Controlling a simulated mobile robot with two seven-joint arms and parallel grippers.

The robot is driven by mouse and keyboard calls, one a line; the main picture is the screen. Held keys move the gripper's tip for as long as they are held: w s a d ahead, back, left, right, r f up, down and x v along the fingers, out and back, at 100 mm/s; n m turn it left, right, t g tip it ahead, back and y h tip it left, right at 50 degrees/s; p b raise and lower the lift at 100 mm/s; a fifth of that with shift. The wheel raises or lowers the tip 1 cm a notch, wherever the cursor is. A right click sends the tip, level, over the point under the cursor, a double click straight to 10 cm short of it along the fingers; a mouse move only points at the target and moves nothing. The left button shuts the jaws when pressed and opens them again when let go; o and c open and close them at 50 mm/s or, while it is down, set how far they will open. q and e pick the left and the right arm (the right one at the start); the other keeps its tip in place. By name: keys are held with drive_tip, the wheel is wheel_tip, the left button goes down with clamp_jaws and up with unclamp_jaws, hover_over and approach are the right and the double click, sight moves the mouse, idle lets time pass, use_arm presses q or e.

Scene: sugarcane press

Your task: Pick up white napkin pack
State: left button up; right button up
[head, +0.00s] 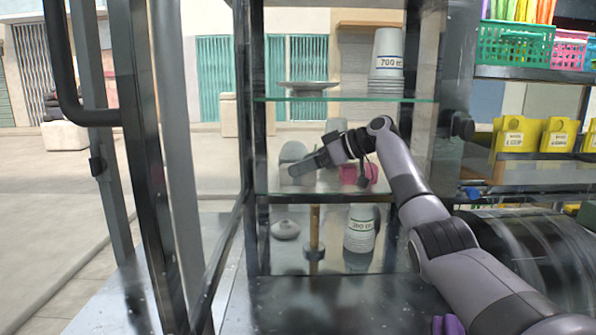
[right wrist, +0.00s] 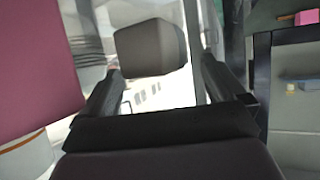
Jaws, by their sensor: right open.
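My right gripper (head: 303,167) reaches into the middle level of the shelf cabinet, its fingers pointing left. In the right wrist view my right gripper (right wrist: 158,75) is open. A grey, rounded block (right wrist: 150,47) shows between and beyond its fingertips, with no clear contact. This block, grey in the shade, may be the white napkin pack; it also shows behind the fingers in the head view (head: 292,152). A pink pack (head: 359,174) lies right of it, partly behind my arm. A large pink surface (right wrist: 35,55) fills the left of the wrist view. My left gripper is not in view.
Above is a glass shelf (head: 340,99) with a cup stack (head: 387,62) and a grey dish (head: 307,86). Below stand a labelled cup stack (head: 360,229) and a wooden-handled tool (head: 314,228). Dark cabinet posts (head: 246,130) frame the opening. Yellow bins (head: 520,135) are at right.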

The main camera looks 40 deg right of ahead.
drive_tip(key=shift+w+f, duration=0.1)
drive_tip(key=shift+w, duration=0.05)
drive_tip(key=c, duration=1.3)
drive_tip(key=shift+a, duration=0.1)
